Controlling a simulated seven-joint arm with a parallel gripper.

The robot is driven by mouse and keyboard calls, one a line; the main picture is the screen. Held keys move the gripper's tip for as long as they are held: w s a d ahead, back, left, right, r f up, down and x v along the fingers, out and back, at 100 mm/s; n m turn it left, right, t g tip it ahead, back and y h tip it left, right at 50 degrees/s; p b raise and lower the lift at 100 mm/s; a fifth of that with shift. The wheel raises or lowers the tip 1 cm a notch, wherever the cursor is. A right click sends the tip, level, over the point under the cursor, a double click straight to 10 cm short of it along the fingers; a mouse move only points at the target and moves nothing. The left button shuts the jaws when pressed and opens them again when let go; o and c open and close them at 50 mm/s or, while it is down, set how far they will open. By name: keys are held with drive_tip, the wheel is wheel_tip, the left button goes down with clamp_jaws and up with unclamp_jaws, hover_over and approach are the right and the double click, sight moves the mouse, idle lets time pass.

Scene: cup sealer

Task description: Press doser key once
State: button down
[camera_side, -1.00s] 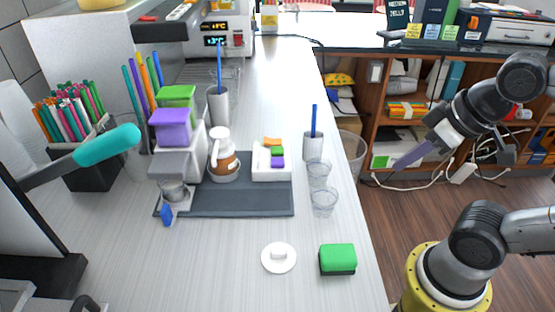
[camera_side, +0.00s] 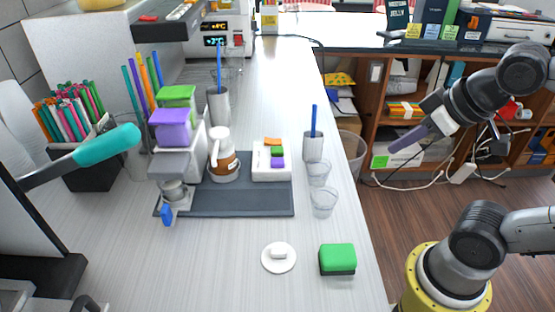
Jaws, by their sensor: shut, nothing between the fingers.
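A white key box (camera_side: 262,174) with an orange key (camera_side: 272,142), a green key (camera_side: 277,151) and a purple key (camera_side: 277,162) sits at the back right of the dark mat (camera_side: 240,201). To its left stands a dispenser with a purple hopper (camera_side: 170,128) and a green hopper (camera_side: 178,95); a small cup (camera_side: 173,190) is under its spout. My gripper (camera_side: 394,148) is shut and empty. It is to the right of the key box, raised, and appears beyond the counter's right edge. It touches nothing that I can see.
Between my gripper and the key box stand a grey holder (camera_side: 312,148) with a blue stick and two clear cups (camera_side: 319,172). A brown-and-white jug (camera_side: 222,164) is left of the keys. A green sponge (camera_side: 337,258) and white lid (camera_side: 279,258) lie in front.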

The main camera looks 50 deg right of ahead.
drive_tip(key=w+d+r+n+t+h, duration=0.1)
drive_tip(key=w+r, duration=0.3)
drive_tip(key=w, duration=0.2)
drive_tip(key=n+t+y, duration=0.1)
drive_tip(key=n+t, duration=0.1)
drive_tip(key=n, duration=0.5)
hover_over(283, 163)
drive_tip(key=shift+w+f, duration=0.1)
drive_tip(key=shift+f, duration=0.75)
drive_tip(key=shift+f, duration=0.1)
drive_tip(key=shift+f, duration=4.3)
drive_tip(key=shift+f, duration=0.2)
drive_tip(key=shift+f, duration=0.2)
